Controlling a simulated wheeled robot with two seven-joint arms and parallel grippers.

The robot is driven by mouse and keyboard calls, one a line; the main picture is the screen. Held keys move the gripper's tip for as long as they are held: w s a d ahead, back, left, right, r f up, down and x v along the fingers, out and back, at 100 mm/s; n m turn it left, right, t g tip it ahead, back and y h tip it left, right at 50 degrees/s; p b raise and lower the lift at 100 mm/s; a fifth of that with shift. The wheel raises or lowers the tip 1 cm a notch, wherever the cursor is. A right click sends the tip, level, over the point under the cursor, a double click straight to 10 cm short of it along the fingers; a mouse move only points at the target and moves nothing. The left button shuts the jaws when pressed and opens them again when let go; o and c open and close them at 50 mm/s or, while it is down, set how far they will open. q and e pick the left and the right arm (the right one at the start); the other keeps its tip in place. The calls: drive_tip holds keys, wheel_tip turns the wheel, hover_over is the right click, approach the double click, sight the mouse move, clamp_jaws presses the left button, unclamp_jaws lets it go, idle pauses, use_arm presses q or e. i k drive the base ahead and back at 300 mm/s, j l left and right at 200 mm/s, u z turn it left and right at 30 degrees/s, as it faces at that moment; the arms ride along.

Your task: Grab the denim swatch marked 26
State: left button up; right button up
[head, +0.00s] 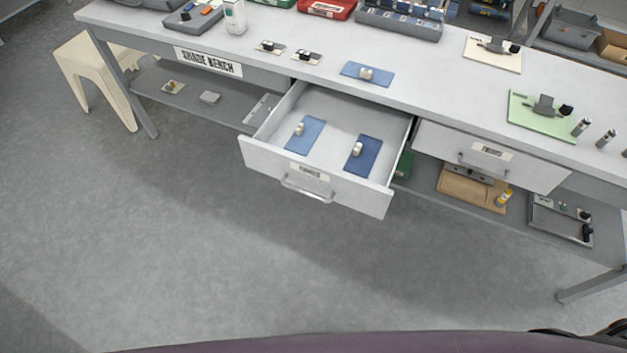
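Three blue denim swatches show in the head view, each with a pale knob-like piece on it. A light-blue swatch (313,127) lies in the left part of the open drawer (340,190). A darker blue swatch (368,165) lies in the right part of the same drawer. A mid-blue swatch (381,78) lies on the bench top behind the drawer. No number can be read on any swatch at this size, so I cannot tell which is 26. Neither of my grippers is in view.
The bench (440,85) carries a green board (535,122), a cream board (480,58), small metal cylinders (582,126) and trays at the back. The open drawer juts out over clear floor (230,260). A right-hand drawer (490,163) is closed. A cream stool (95,75) stands at left.

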sight(306, 133)
drive_tip(key=z, duration=0.55)
drive_tip(key=i+j+z, duration=0.15)
drive_tip(key=j+z, duration=0.45)
drive_tip(key=j, duration=0.2)
drive_tip(key=i+j+z, duration=0.1)
drive_tip(key=j+z, duration=0.2)
drive_tip(key=j, duration=0.2)
